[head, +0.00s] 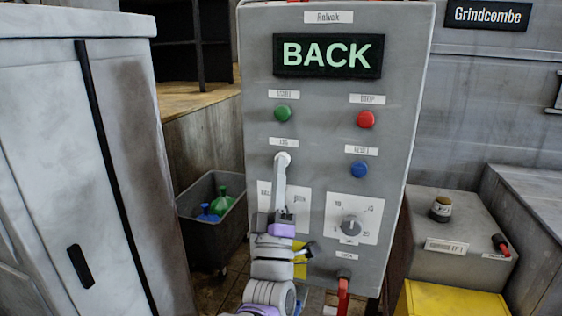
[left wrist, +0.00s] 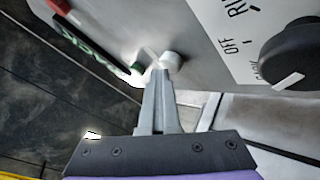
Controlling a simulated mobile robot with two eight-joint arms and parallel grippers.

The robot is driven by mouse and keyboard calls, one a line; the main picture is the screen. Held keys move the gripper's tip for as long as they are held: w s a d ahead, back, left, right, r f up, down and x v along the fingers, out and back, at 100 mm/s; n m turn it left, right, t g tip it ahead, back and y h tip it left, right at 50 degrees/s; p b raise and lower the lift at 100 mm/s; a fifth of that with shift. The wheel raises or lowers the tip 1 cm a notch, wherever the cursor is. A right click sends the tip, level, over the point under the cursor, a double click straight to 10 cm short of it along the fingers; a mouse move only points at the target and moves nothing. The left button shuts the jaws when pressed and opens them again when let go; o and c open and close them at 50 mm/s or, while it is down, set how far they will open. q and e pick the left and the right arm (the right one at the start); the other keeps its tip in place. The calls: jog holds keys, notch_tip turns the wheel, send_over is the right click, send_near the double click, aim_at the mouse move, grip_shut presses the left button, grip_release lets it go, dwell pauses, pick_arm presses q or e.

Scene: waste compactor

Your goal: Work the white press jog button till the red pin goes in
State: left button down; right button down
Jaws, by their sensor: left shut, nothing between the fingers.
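The white press jog button (head: 284,158) sits on the left of the grey control panel, under a small label. My left gripper (head: 281,164) is shut and empty, with its fingertips at the button and covering part of it. In the left wrist view the white button (left wrist: 173,62) shows right beside the fingertips (left wrist: 158,74); I cannot tell whether it is pressed in. The display (head: 328,55) reads "BACK". A red part (head: 501,244) lies on the grey box at right; I cannot tell whether it is the red pin. My right gripper is not in view.
The panel also has a green button (head: 283,113), a red button (head: 366,119), a blue button (head: 359,169) and a dial (head: 351,226). A red handle (head: 343,290) hangs at its bottom. A grey cabinet (head: 75,150) and a dark bin (head: 213,250) stand at left.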

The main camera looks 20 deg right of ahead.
pick_arm(q)
jog(key=shift+s+a, duration=0.4)
jog(key=shift+s, duration=0.2)
jog(key=shift+s+a+p, duration=0.15)
jog(key=shift+s+a, duration=0.55)
jog(key=shift+s, duration=0.35)
jog(key=shift+s+a+p, duration=0.15)
jog(key=shift+s+a, duration=0.55)
jog(key=shift+s, duration=0.3)
jog(key=shift+f, duration=0.1)
